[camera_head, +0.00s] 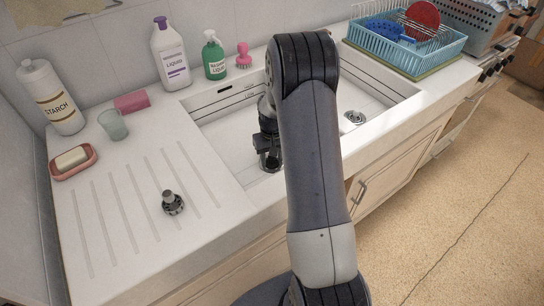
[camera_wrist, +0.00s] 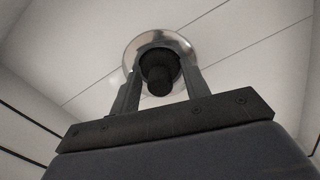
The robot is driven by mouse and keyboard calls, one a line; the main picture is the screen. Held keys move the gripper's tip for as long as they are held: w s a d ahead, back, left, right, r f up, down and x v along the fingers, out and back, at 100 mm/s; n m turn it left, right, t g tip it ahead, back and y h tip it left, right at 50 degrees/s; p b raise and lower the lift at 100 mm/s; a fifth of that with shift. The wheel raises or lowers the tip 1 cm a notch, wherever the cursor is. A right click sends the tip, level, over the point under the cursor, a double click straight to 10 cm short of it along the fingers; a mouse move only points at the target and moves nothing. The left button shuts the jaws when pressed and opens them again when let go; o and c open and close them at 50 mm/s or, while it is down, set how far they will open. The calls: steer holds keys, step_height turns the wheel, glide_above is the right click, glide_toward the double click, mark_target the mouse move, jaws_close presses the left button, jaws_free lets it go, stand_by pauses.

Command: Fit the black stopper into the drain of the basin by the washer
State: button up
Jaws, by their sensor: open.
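My gripper (camera_head: 269,160) points down into the white sink (camera_head: 215,140), left of my arm in the head view. In the wrist view my gripper (camera_wrist: 161,52) is open, with a finger on either side of a black stopper (camera_wrist: 160,76). The stopper appears within a shiny metal drain ring (camera_wrist: 133,50); how deep it sits and whether the fingers touch it I cannot tell. Another drain (camera_head: 354,118) shows in the sink right of my arm. My arm hides any divider.
The ribbed draining board (camera_head: 130,225) is left of the sink. A starch bottle (camera_head: 50,97), glass (camera_head: 113,124), soap dish (camera_head: 73,161) and pink sponge (camera_head: 131,102) line its back. Several bottles stand behind the sink. A blue dish rack (camera_head: 405,50) is right.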

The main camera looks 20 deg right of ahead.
step_height(320, 180, up, 12)
steer(key=shift+r, duration=0.15)
stand_by(0.4)
steer(key=shift+f, duration=4.25)
